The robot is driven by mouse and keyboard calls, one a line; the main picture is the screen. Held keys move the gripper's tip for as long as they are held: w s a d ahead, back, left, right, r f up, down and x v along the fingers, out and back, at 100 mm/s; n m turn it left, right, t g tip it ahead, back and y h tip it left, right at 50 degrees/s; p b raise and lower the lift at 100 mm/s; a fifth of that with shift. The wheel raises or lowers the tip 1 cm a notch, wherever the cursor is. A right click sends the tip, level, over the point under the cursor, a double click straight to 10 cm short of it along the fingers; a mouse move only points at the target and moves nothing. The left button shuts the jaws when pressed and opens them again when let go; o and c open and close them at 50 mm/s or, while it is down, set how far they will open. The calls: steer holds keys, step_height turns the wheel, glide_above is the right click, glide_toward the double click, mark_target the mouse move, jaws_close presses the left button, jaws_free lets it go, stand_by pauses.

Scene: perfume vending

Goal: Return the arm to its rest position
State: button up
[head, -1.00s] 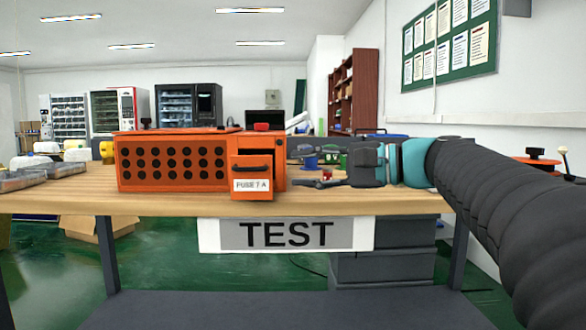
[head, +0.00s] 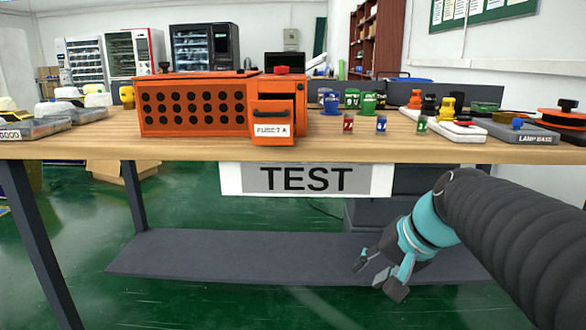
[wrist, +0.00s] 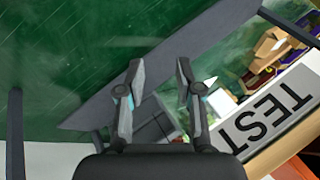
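My gripper (head: 377,279) hangs in front of the workbench in the head view, below the tabletop and in front of the lower shelf. Its fingers are apart with nothing between them. In the wrist view the two fingers of my gripper (wrist: 160,85) also stand apart and empty, with the grey lower shelf and green floor behind them. My black-sleeved arm comes in from the right edge of the head view and bends down to a teal wrist.
The wooden workbench (head: 190,147) carries an orange box (head: 194,107) with an open drawer (head: 272,122), several coloured bottles and small fuses. A TEST sign (head: 305,180) hangs on its front edge. The grey lower shelf (head: 200,255) lies behind my gripper. Vending machines (head: 205,48) stand at the back.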

steer(key=s+d+f+n+h+p, duration=0.1)
steer(key=s+n+h+p, duration=0.3)
steer(key=s, duration=1)
steer(key=shift+s+d+f+n+p, duration=0.15)
steer(key=shift+d+f+n+p, duration=0.1)
steer(key=shift+n+p, duration=0.5)
